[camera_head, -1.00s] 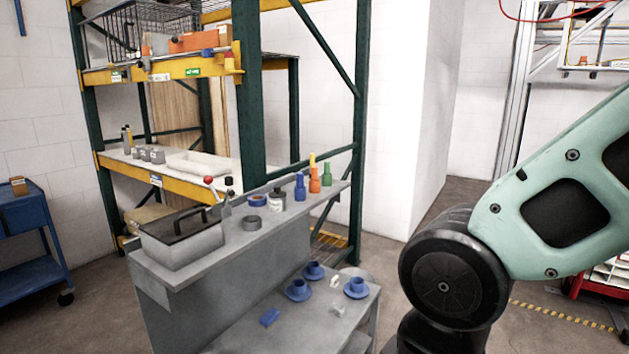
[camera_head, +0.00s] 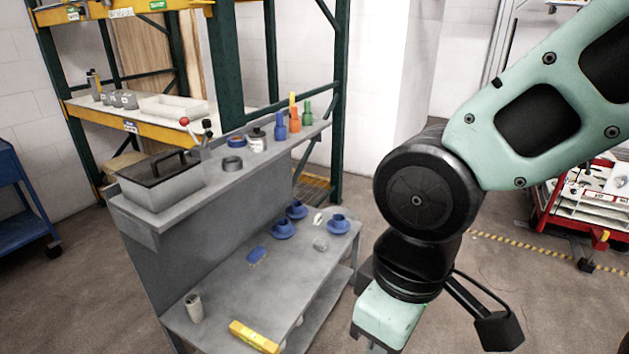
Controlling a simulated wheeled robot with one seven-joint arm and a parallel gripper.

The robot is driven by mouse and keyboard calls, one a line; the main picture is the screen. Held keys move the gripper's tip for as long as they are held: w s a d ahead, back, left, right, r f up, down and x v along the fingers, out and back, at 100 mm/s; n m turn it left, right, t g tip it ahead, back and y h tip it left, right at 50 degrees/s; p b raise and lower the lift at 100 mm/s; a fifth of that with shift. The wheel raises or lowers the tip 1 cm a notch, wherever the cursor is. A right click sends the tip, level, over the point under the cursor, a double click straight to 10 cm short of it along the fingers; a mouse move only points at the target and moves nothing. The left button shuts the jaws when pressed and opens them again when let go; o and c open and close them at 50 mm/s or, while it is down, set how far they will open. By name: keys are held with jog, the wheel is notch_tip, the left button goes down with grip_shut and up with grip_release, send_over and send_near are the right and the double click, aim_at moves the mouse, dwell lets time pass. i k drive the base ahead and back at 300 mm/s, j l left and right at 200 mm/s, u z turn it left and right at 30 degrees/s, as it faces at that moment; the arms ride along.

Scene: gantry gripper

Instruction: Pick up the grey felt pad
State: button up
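A small grey piece (camera_head: 320,244) lies on the grey lower bench top (camera_head: 240,300), near its far right end beside the blue flanged parts. It may be the grey felt pad, but it is too small to be sure. My arm comes in from the right and hangs down in front of the bench's right end. Its wrist reaches the bottom edge of the picture. My gripper's fingertips do not show.
Three blue flanged parts (camera_head: 283,230), a blue block (camera_head: 256,254), a beige cup (camera_head: 193,307) and a yellow level (camera_head: 254,337) are on the lower top. The raised shelf holds a grey lidded box (camera_head: 163,184), tape rolls and bottles. A red cart (camera_head: 590,215) stands right.

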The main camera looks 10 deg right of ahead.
aim_at(318, 245)
jog(key=z, duration=1.55)
jog(key=u, duration=1.8)
jog(key=i+l+u, duration=0.1)
jog(key=u, duration=0.3)
jog(key=l+u, duration=0.4)
jog(key=i+l+u, duration=0.1)
jog(key=l+u, duration=0.15)
jog(key=u, duration=0.15)
jog(key=l+u, duration=0.15)
jog(key=l, duration=0.55)
jog(key=l+u, duration=0.2)
jog(key=l, duration=0.45)
jog(key=k+l+u, duration=0.15)
jog(key=l, duration=0.55)
jog(key=l+u, duration=0.15)
jog(key=l, duration=0.55)
